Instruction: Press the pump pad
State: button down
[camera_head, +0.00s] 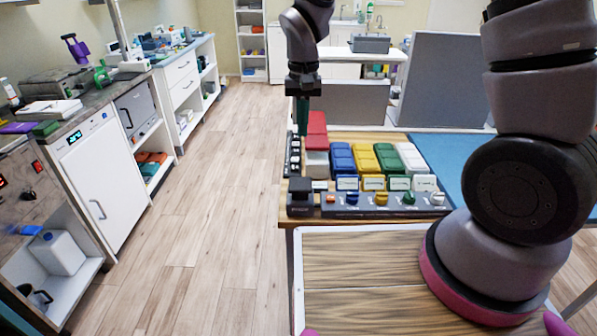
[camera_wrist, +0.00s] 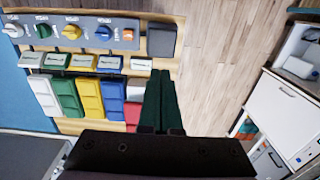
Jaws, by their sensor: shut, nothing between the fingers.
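A dark square pad (camera_head: 300,192), which looks like the pump pad, sits at the left end of a grey control panel (camera_head: 385,211) on the table's near edge. In the wrist view this pad (camera_wrist: 162,40) lies beyond my fingertips, at the right end of the panel. My gripper (camera_head: 303,132) points down with its dark green fingers together and nothing between them. It is behind the pad, beside the red block (camera_head: 317,122). In the wrist view my gripper (camera_wrist: 160,75) shows apart from the pad. Its exact height above the table is hard to tell.
Blue (camera_head: 343,158), yellow (camera_head: 365,158), green (camera_head: 388,158) and white (camera_head: 411,156) blocks stand behind small label cards. The panel carries several coloured knobs. A black strip (camera_head: 292,157) runs along the table's left edge. The wooden floor (camera_head: 210,190) at left is clear.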

aim_at(301, 183)
jog(key=shift+a+f, duration=0.2)
jog(key=shift+f, duration=0.05)
notch_tip(301, 183, down, 14)
dwell(0.6)
notch_tip(301, 183, down, 3)
jog(key=shift+s+r, duration=0.1)
jog(key=shift+s+d+f, duration=0.1)
jog(key=shift+d+f, duration=0.05)
jog(key=shift+f, duration=0.05)
dwell(0.3)
jog(key=shift+r, duration=0.1)
